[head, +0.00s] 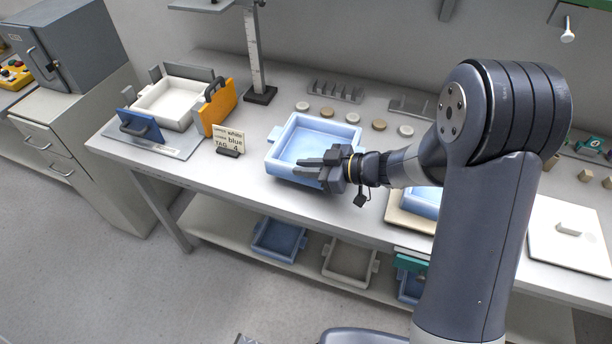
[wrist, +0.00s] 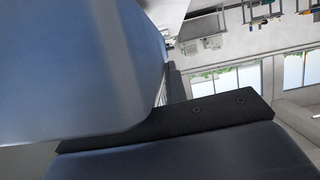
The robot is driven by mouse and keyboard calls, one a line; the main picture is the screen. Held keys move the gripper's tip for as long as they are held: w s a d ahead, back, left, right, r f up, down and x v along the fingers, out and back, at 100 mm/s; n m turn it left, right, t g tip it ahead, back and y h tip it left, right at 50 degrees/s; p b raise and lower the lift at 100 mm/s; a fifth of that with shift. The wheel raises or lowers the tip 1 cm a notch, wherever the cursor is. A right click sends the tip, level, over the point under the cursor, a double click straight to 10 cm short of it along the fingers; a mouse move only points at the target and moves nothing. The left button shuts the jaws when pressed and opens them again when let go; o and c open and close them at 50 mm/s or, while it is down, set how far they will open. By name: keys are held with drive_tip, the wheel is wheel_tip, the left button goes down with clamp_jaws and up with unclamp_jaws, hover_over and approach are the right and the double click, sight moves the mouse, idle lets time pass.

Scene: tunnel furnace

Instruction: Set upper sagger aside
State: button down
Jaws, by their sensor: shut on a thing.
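A light blue square sagger (head: 283,143) with side lugs is at the middle of the bench in the head view. My gripper (head: 312,169) is shut on its near right side. The head view does not show clearly whether the sagger touches the bench top. In the wrist view the blue sagger wall (wrist: 75,70) fills the left, against a dark finger (wrist: 205,118). A white sagger (head: 168,105) sits at the left between a blue block (head: 139,126) and an orange block (head: 217,107). A small sign (head: 229,139) reads lower white, upper blue, tag 4.
A measuring stand (head: 256,50) and several round discs (head: 379,125) are behind the held sagger. Another blue sagger (head: 424,202) on a tan board is partly behind my arm. A white lid (head: 568,240) lies at right. More saggers (head: 279,241) are on the lower shelf.

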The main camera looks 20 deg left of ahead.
sight(291, 177)
drive_tip(key=shift+f, duration=1.75)
drive_tip(key=c, duration=1.4)
unclamp_jaws()
drive_tip(key=shift+c, duration=0.2)
drive_tip(key=b+v, duration=0.1)
drive_tip(key=v, duration=1.1)
